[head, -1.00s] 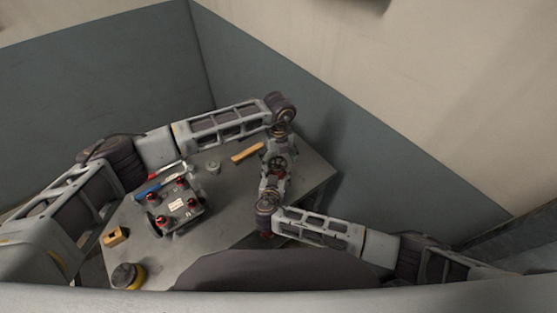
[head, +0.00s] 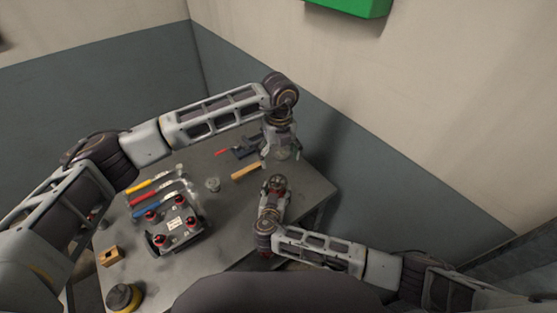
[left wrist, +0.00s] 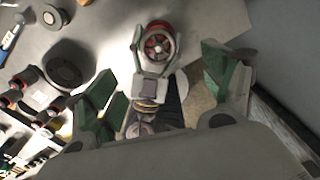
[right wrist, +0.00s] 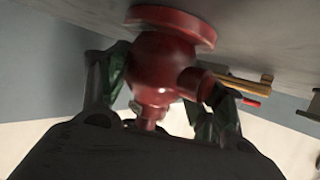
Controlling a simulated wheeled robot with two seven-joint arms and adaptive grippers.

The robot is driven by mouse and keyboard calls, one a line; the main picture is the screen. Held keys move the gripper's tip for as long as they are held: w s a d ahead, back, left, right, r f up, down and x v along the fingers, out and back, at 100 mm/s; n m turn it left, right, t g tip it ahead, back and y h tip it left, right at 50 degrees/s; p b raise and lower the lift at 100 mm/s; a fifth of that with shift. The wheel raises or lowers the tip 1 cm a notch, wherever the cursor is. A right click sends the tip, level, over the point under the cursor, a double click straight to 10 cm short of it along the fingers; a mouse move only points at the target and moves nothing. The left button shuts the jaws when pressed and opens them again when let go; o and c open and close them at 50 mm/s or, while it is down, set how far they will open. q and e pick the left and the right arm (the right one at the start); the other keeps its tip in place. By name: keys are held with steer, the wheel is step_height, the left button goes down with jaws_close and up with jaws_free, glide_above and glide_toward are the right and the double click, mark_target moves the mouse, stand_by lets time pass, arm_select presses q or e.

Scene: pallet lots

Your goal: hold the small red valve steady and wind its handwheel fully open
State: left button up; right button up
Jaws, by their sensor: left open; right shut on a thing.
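The small red valve (right wrist: 158,65) is between the fingers of my right gripper, which is shut on its body in the right wrist view. Its red flange (right wrist: 170,22) is close to the grey tabletop there.
On the grey table (head: 225,220) are a fixture with red knobs (head: 174,224), several coloured-handled tools (head: 150,190), a small grey cylinder (head: 212,184), a wooden bar (head: 247,171), a wooden block (head: 110,256) and a yellow-black round thing (head: 124,297). Walls stand close behind.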

steer(key=shift+s+f, duration=0.1)
arm_select(q)
steer(key=shift+r, duration=0.1)
steer(key=c, duration=0.3)
steer(key=m, duration=1.6)
steer(key=shift+s+a+r, duration=0.1)
steer(key=shift+a+r, duration=0.05)
steer(key=shift+r, duration=0.05)
stand_by(0.4)
